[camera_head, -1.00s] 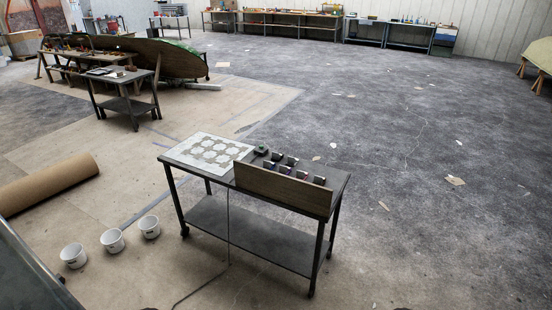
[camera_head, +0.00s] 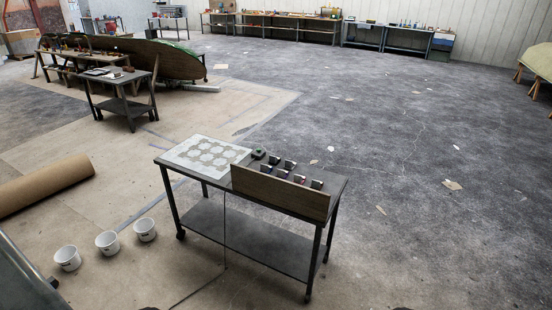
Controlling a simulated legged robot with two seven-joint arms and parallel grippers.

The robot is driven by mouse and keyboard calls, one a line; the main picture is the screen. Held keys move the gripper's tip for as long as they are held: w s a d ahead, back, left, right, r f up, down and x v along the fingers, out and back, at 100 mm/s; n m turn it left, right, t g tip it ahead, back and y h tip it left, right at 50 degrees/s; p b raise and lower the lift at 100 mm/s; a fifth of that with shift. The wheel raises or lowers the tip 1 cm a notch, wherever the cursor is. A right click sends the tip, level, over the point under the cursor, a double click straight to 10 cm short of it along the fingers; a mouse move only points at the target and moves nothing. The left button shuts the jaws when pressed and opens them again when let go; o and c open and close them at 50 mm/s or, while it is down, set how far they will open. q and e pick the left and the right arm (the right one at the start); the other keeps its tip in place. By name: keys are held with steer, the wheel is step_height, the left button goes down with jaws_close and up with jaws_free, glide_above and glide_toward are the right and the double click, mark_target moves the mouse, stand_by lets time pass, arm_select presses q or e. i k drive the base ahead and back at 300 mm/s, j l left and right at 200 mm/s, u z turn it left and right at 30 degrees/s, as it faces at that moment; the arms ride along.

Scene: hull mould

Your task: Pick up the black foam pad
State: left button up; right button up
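I cannot pick out the black foam pad for certain. A dark metal cart (camera_head: 270,241) stands in the middle foreground. Several small dark blocks (camera_head: 290,164) sit in rows on its top, partly behind an upright wooden board (camera_head: 280,193). A small dark green-black item (camera_head: 258,154) lies near the board's left end. A white sheet with round shapes (camera_head: 206,154) covers the left part of the top. Neither of my grippers can be made out in this view.
White buckets (camera_head: 107,242) stand on the floor left of the cart, near a large brown roll (camera_head: 45,186). A second cart (camera_head: 122,107) and a long hull (camera_head: 170,62) are farther back. A cable runs down by the cart. The floor to the right is mostly open.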

mark_target(274, 160)
steer(key=i+l+z, duration=0.2)
steer(key=i, duration=1.2)
steer(key=i+j, duration=0.3)
steer(key=i+j+z, duration=0.1)
steer(key=i+j, duration=0.15)
steer(key=j, duration=0.2)
steer(key=i+j, duration=0.25)
steer(key=j, duration=0.15)
steer(key=i+j+z, duration=0.1)
steer(key=i+j, duration=0.2)
steer(key=i+j+z, duration=0.1)
steer(key=j, duration=0.4)
steer(key=i+j, duration=0.35)
steer(key=j+z, duration=0.05)
steer(key=j, duration=0.05)
